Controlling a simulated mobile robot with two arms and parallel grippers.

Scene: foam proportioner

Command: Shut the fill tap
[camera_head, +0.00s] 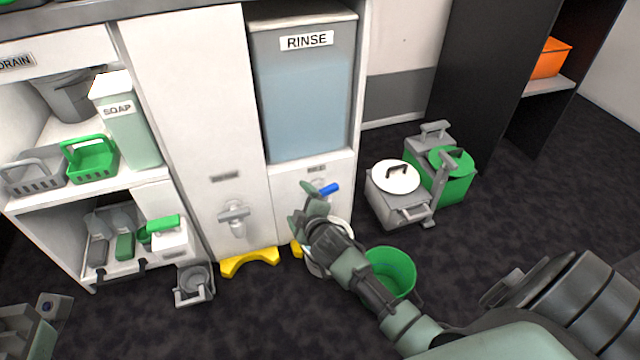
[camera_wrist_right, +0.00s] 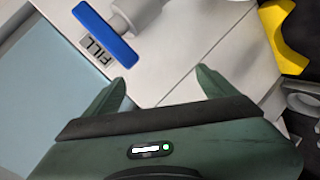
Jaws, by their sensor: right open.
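The fill tap is on the white panel under the rinse tank. Its blue handle (camera_head: 329,190) shows just right of my right gripper's tips in the head view. In the right wrist view the blue handle (camera_wrist_right: 105,33) is a bar lying aslant on a grey tap body (camera_wrist_right: 138,12), beside a FILL label (camera_wrist_right: 97,52). My right gripper (camera_head: 302,207) is open and empty in front of the panel. In the wrist view its fingertips (camera_wrist_right: 160,80) are apart, with the handle beyond them to the upper left, not between them. A grey-green part at the lower left (camera_head: 35,325) seems to be my left wrist; no fingers show clearly.
A grey tap (camera_head: 234,214) is on the panel to the left. The rinse tank (camera_head: 305,95) holds bluish liquid. Yellow floor pieces (camera_head: 250,261) and a green bucket (camera_head: 390,270) stand below and near my right arm. Lidded buckets (camera_head: 397,180) stand right. Shelves with baskets are left.

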